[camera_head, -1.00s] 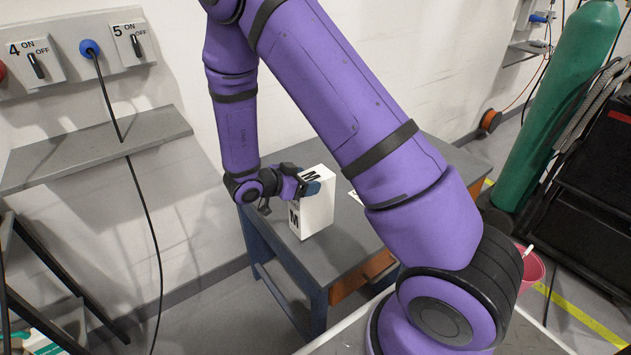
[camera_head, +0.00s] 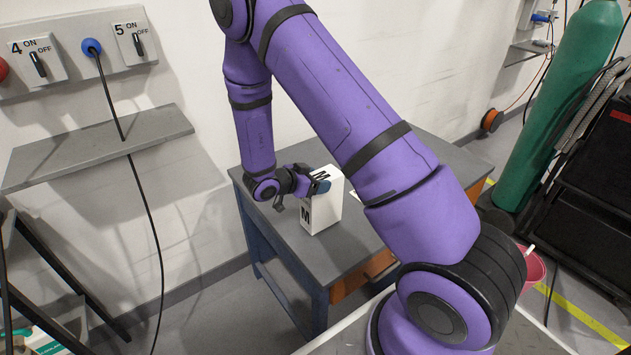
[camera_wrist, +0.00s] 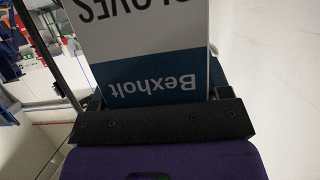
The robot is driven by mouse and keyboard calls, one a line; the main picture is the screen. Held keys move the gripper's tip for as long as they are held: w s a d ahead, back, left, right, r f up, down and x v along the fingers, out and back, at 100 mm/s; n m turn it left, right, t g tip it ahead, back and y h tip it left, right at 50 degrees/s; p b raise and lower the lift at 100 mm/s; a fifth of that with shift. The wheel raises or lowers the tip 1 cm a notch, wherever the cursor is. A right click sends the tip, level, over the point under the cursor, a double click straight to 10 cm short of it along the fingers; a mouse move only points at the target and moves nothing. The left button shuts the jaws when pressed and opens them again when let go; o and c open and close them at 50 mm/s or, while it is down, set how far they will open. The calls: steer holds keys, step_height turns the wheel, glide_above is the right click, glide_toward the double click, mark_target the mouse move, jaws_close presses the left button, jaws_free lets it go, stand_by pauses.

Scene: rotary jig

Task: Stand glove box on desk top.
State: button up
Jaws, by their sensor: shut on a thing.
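The glove box (camera_head: 322,209) is a white carton with a large black "M" on its faces. In the head view it is upright on or just above the grey desk top (camera_head: 345,250); contact underneath cannot be told. My gripper (camera_head: 318,184) is shut on its upper part from the left. In the wrist view the box (camera_wrist: 150,35) fills the space between the fingers. Its "GLOVES" print and blue "Bexholt" band appear upside down there.
My upper arm hides the desk's right part. A grey wall shelf (camera_head: 95,150) and switch panel are at left. A green gas cylinder (camera_head: 565,100) and a pink bucket (camera_head: 535,268) stand to the right. The desk top in front of the box is clear.

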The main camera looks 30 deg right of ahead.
steer(key=shift+f, duration=0.3)
steer(key=o, duration=1.4)
steer(key=shift+o, duration=0.2)
